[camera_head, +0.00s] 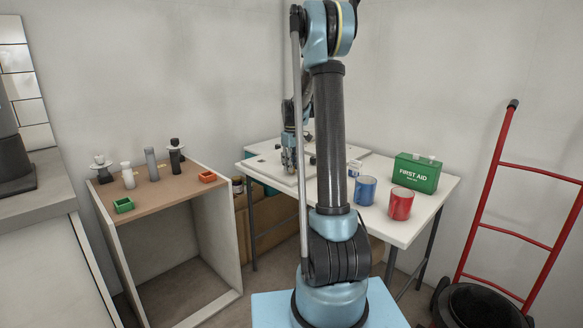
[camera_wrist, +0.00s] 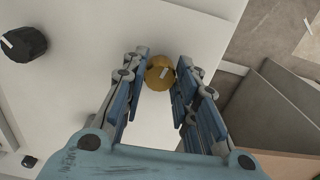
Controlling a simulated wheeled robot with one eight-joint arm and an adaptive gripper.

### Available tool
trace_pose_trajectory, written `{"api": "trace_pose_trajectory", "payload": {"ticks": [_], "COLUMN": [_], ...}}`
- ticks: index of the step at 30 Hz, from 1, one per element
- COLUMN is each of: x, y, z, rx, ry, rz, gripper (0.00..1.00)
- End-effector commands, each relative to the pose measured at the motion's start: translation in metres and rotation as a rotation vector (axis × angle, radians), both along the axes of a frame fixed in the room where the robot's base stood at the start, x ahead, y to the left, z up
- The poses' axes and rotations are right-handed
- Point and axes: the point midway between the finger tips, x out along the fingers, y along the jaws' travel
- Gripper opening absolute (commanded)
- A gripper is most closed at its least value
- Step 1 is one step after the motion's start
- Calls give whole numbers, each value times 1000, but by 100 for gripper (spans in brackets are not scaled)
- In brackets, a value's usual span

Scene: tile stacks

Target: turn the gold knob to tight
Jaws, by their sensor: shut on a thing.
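The gold knob (camera_wrist: 158,76) is in the wrist view, on a white panel (camera_wrist: 85,25), with a pale mark on its face. My gripper (camera_wrist: 161,64) has a finger on each side of the knob and is shut on it. In the head view my gripper (camera_head: 289,160) is low over the panel on the white table; the knob cannot be made out there. A tight mark is not visible to me.
A black knob (camera_wrist: 24,44) with a white mark and a smaller black piece (camera_wrist: 29,161) are on the panel's left. A blue can (camera_head: 365,190), a red can (camera_head: 400,204) and a green first aid box (camera_head: 416,174) stand on the table's right. A red hand truck (camera_head: 485,205) stands further right.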

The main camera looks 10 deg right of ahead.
Motion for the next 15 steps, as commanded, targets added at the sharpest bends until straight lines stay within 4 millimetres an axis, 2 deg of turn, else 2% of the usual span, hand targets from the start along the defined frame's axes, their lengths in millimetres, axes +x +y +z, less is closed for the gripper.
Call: {"api": "trace_pose_trajectory", "payload": {"ticks": [15], "x": [1], "y": [1], "z": [1], "rx": [0], "ry": [-3], "rz": [-490], "gripper": [3]}}
